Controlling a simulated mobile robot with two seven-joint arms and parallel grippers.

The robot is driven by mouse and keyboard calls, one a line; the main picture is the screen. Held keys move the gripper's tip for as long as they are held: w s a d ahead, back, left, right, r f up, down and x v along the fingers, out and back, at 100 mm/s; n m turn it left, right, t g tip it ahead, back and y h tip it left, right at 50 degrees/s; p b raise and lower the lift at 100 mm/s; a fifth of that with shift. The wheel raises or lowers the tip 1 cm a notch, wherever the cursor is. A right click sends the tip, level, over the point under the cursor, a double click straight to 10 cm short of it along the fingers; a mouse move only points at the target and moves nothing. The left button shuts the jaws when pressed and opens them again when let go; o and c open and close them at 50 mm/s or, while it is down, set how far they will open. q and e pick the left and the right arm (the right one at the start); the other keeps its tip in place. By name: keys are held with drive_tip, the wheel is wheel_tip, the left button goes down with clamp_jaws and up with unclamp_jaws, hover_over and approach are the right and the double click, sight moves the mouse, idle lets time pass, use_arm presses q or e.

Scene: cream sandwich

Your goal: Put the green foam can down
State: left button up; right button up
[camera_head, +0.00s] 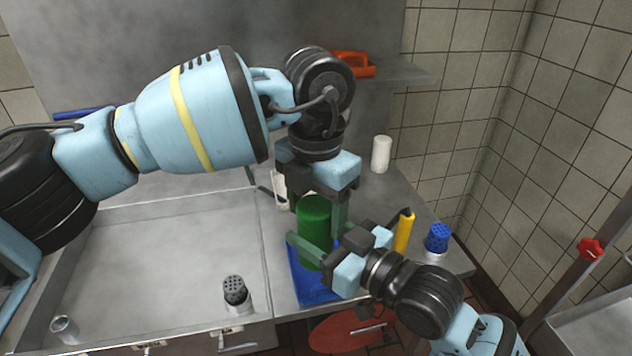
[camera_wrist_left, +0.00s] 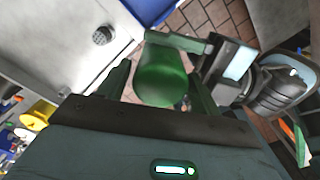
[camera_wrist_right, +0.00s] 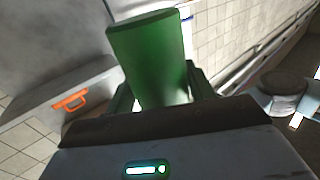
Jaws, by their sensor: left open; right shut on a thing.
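The green foam can (camera_head: 314,222) is above the right part of the steel counter, over a blue tray or board (camera_head: 305,284). My right gripper (camera_head: 322,250), coming from the lower right, is shut on the lower part of the can. My left gripper (camera_head: 322,203) points down from above, open, with its fingers at the can's upper part. In the left wrist view the can (camera_wrist_left: 162,80) lies between the spread left fingers. In the right wrist view the can (camera_wrist_right: 152,60) stands up between the right fingers. I cannot tell whether its base touches the blue surface.
A yellow bottle (camera_head: 404,232) and a blue-topped shaker (camera_head: 437,238) stand just right of my right gripper. A white cylinder (camera_head: 381,154) stands behind. A dark-topped shaker (camera_head: 236,292) stands at the front. The sunken counter (camera_head: 165,265) on the left is mostly clear.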

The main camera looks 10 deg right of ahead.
sight(331, 240)
use_arm(q)
drive_tip(key=shift+f, duration=1.4)
use_arm(e)
drive_tip(key=shift+r, duration=0.1)
use_arm(q)
drive_tip(key=c, duration=0.8)
drive_tip(key=shift+c, duration=1)
use_arm(e)
drive_tip(key=o, duration=1.3)
drive_tip(key=shift+o, duration=0.2)
drive_tip(key=shift+v, duration=3.8)
